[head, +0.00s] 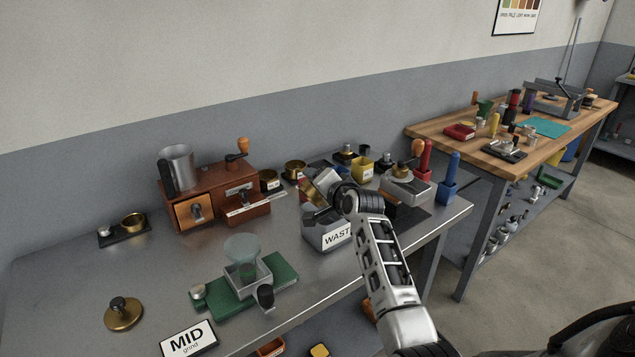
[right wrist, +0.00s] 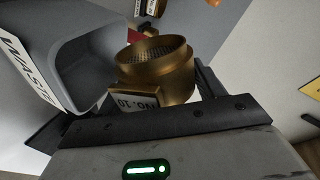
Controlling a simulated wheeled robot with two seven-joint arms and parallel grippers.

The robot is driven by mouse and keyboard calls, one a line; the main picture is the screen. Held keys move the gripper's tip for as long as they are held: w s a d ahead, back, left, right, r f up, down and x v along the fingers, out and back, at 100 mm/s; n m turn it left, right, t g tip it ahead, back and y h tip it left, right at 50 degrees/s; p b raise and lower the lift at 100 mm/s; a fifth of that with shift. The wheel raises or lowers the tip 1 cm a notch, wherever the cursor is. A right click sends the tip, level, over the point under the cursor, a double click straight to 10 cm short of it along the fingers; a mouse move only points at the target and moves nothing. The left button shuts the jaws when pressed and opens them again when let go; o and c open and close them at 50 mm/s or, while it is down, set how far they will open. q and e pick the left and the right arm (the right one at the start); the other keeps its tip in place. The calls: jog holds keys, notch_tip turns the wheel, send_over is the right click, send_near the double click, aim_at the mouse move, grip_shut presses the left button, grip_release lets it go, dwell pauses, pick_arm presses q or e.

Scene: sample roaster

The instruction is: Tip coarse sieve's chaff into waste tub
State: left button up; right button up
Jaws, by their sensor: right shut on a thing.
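My right gripper (head: 334,198) is shut on the brass coarse sieve (head: 314,193). The sieve is tilted on its side above the grey waste tub (head: 321,234). In the right wrist view the sieve (right wrist: 170,72) shows its mesh and a label reading NO.10, between the dark jaws of the gripper (right wrist: 150,100). The tub (right wrist: 82,62) lies beside it at left, its open mouth in view. No chaff can be made out in the sieve or the tub. My left gripper is out of view.
A wooden grinder (head: 215,195) stands left of the tub on the steel bench. The left bench surface is mostly clear.

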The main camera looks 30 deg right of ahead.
jog(key=m+y, duration=0.1)
jog(key=d+f+m+y, duration=0.1)
jog(key=m, duration=0.1)
jog(key=d+m+y, duration=0.1)
jog(key=shift+w+f+m, duration=0.1)
jog(key=shift+f+m, duration=0.1)
jog(key=shift+m, duration=0.2)
jog(key=m+y, duration=0.1)
jog(key=d+m+y, duration=0.1)
jog(key=m, duration=0.1)
jog(key=shift+d+f+g+y, duration=0.15)
jog(key=shift+d+g+y, duration=0.05)
jog(key=shift+g+y, duration=0.1)
dwell(0.6)
notch_tip(320, 180, up, 3)
dwell(0.5)
